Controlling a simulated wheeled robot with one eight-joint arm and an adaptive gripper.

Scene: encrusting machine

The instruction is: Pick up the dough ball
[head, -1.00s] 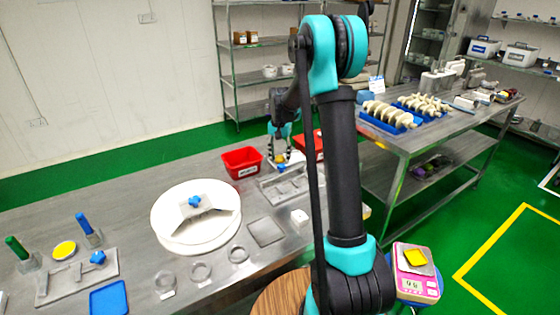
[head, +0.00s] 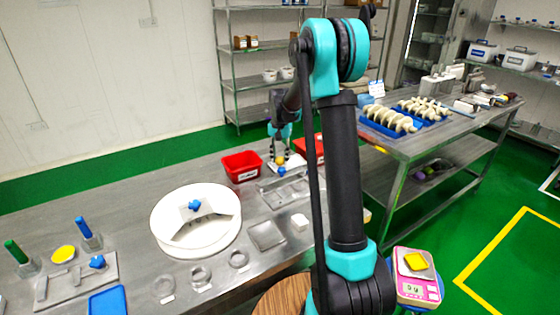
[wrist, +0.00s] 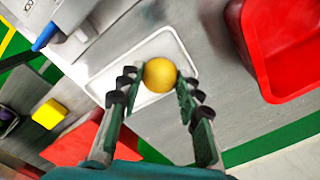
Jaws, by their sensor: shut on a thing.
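The dough ball is a smooth yellow ball (wrist: 160,75), held between the tips of my gripper's fingers (wrist: 153,84) in the wrist view. My gripper is shut on it, with a finger on each side. A white rectangular tray (wrist: 112,82) lies behind the ball in that view. In the head view my gripper (head: 279,155) is small and far off, with the yellow ball (head: 280,161) at its tips above the metal stand with a blue knob (head: 282,171). The exact gap under the ball is hard to tell.
A red bin (head: 242,166) stands just left of my gripper; another red bin (head: 307,149) is partly hidden by my arm. A large white round dish (head: 165,240) sits on the steel table nearer. Metal rings and a square plate (head: 266,236) lie in front.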

